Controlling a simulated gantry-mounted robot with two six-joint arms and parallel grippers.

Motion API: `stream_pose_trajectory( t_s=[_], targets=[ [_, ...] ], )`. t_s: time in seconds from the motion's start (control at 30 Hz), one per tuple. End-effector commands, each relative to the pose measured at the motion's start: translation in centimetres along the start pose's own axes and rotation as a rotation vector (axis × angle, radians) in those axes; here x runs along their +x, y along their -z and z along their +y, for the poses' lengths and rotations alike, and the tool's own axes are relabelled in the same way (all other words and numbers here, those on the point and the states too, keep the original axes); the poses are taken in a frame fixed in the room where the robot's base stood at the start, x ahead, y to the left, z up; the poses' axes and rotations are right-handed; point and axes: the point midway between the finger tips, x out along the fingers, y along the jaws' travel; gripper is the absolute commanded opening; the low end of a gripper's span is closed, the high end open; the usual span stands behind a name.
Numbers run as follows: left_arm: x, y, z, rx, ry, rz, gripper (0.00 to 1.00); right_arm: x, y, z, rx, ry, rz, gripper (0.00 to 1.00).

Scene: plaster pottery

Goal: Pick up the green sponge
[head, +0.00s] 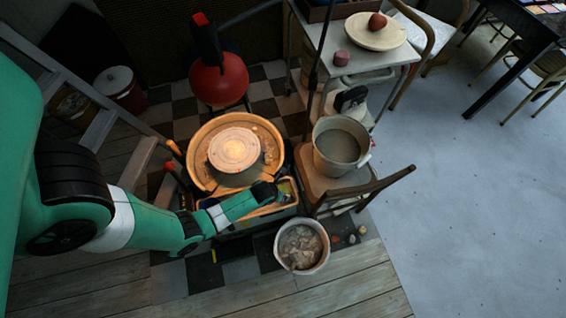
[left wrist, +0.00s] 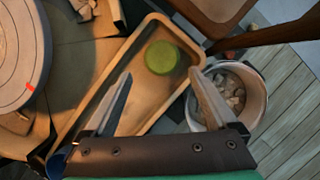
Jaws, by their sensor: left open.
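The green sponge (left wrist: 162,57) is a small round green block lying in the far end of a shallow wooden tray (left wrist: 98,100) in the left wrist view. My left gripper (left wrist: 158,82) is open and above the tray, its two fingers apart on either side of and nearer than the sponge, with nothing between them. In the head view my left arm reaches in from the left, and its wrist covers much of the tray (head: 290,184) beside the pottery wheel. I cannot make out the sponge there. My right gripper is not in view.
The pottery wheel (head: 236,149) stands just behind the tray. A white bucket of scraps (head: 302,246) stands in front, also seen in the left wrist view (left wrist: 256,97). A wooden chair (head: 318,182) holding a grey bucket (head: 338,146) is close on the right.

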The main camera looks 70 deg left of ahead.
Motion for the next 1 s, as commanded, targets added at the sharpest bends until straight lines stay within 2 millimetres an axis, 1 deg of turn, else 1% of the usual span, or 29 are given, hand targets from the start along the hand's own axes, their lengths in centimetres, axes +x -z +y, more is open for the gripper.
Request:
stream_pose_trajectory(
  t_s=[0.03, 0.1, 0.17, 0.23, 0.37, 0.43, 0.73, 0.8, 1.0],
  targets=[
    [2.0, 0.4, 0.0, -0.002, 0.0, 0.0, 0.91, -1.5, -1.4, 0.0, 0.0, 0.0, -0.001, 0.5],
    [3.3, 0.4, 0.0, -0.001, 0.0, -0.001, 0.91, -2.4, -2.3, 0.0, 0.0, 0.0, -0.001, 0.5],
    [4.0, 0.3, 0.0, 0.0, 0.0, -0.001, 0.91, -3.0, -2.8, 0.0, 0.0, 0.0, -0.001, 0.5],
    [4.4, 0.2, 0.0, 0.0, 0.0, -0.001, 0.91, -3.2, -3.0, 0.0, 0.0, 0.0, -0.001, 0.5],
    [4.3, 0.0, 0.0, 0.0, 0.0, -0.001, 0.91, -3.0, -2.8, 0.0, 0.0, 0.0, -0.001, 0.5],
    [4.7, 0.1, -0.1, 0.0, 0.0, -0.001, 0.91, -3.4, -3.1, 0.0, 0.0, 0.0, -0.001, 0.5],
    [9.3, 0.4, -0.3, -0.001, 0.001, -0.002, 0.91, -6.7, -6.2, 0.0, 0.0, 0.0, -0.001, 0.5],
    [9.6, 0.3, -0.3, 0.0, 0.001, -0.001, 0.91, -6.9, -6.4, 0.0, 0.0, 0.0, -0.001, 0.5],
    [9.3, 0.2, -0.3, 0.0, 0.001, -0.001, 0.91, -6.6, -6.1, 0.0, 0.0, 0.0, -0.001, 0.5]
  ],
)
